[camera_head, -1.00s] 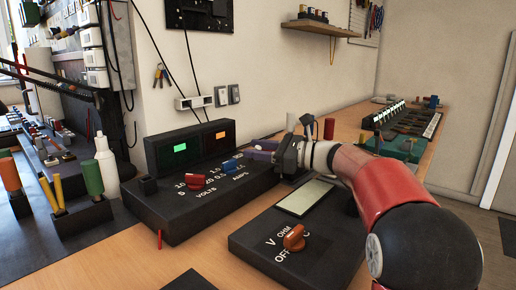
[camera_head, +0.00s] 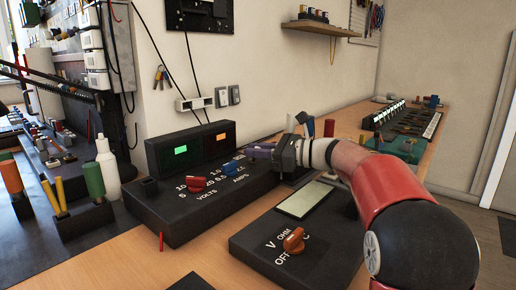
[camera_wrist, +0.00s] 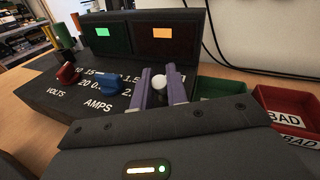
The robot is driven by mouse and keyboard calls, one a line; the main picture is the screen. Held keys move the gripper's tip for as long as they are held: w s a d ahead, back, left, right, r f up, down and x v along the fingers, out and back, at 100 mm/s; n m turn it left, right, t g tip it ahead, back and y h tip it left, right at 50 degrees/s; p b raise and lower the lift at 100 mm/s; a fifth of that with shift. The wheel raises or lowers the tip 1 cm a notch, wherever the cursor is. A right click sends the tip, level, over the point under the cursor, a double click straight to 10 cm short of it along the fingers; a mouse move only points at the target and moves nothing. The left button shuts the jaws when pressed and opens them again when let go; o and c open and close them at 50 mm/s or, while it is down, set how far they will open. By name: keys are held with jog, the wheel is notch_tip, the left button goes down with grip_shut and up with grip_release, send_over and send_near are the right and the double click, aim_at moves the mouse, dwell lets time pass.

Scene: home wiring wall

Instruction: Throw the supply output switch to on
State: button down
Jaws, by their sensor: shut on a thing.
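The supply (camera_head: 190,215) is a black box on the bench with a red VOLTS knob (camera_head: 195,184) and a blue AMPS knob (camera_head: 229,168). In the wrist view, a lever with a round white tip (camera_wrist: 159,82) stands on its panel to the right of the blue knob (camera_wrist: 108,84); this looks like the output switch. My gripper (camera_head: 258,152) is at the right end of the panel. Its purple fingers (camera_wrist: 160,88) are shut on the lever, one on each side. The lever's base and any on/off marks are hidden.
A green display (camera_wrist: 102,32) and an orange display (camera_wrist: 162,32) are lit behind the panel. A black meter with an orange knob (camera_head: 294,240) sits in front, below my arm.

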aim_at(247, 160)
jog(key=h+p, duration=0.1)
jog(key=r+g+p, duration=0.1)
jog(key=p, duration=0.1)
jog(key=shift+w+a+r+m+h+p, duration=0.1)
jog(key=shift+w+a+m+h+p, duration=0.2)
jog(key=shift+a+h, duration=0.1)
jog(key=shift+w+a+g+h+p, duration=0.15)
jog(key=shift+h+p, duration=0.25)
jog(key=shift+p, duration=0.2)
jog(key=shift+a+g+h+p, duration=0.15)
jog(key=shift+h+p, duration=0.25)
jog(key=shift+p, duration=0.2)
jog(key=shift+w+a+f+m+g+h+p, duration=0.2)
jog(key=shift+m+g+h+p, duration=0.1)
jog(key=shift+h, duration=0.2)
jog(key=shift+w+a+f+m+g+h+p, duration=0.1)
jog(key=shift+f+m+g+h+p, duration=0.15)
jog(key=shift+h, duration=0.25)
jog(key=shift+w+a+f+m+g+h, duration=0.1)
jog(key=shift+w+a+m+g+h, duration=0.1)
jog(key=shift+g+h, duration=0.45)
jog(key=shift+w+a+f+m+g+h, duration=0.1)
jog(key=shift+w+a+m+g+h, duration=0.15)
jog(key=shift+h, duration=0.6)
jog(key=shift+s, duration=0.1)
jog(key=c, duration=1.4)
grip_release()
